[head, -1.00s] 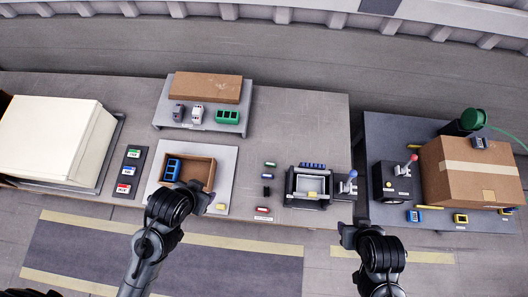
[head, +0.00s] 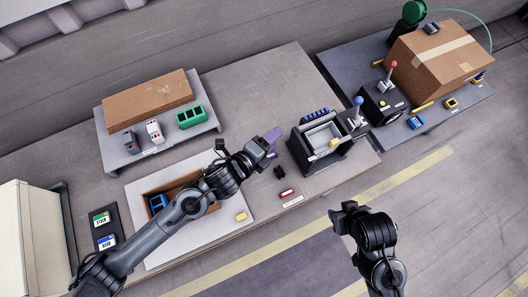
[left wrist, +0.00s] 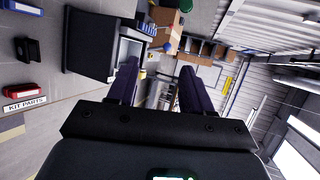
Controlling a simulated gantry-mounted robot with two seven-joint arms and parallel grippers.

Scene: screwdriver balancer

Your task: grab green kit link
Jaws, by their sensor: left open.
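I cannot make out the green kit link in either view now; my left gripper covers the spot where a small green part lay in the earlier head view. My left gripper (head: 270,138) is open over the table, with purple fingers, at the upper end of the kit parts row. In the left wrist view the fingers (left wrist: 158,75) are apart with nothing held between them. A small blue part (head: 270,155) shows beside the gripper, then a black part (head: 279,172) and a red part (head: 286,194). My right gripper (head: 345,212) hangs in front of the table.
A black fixture (head: 300,153) with a grey tray and a blue-knobbed lever stands right of the parts. A cardboard tray (head: 179,183) with a blue piece lies under my left arm. A green slotted block (head: 191,116) sits on the raised shelf.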

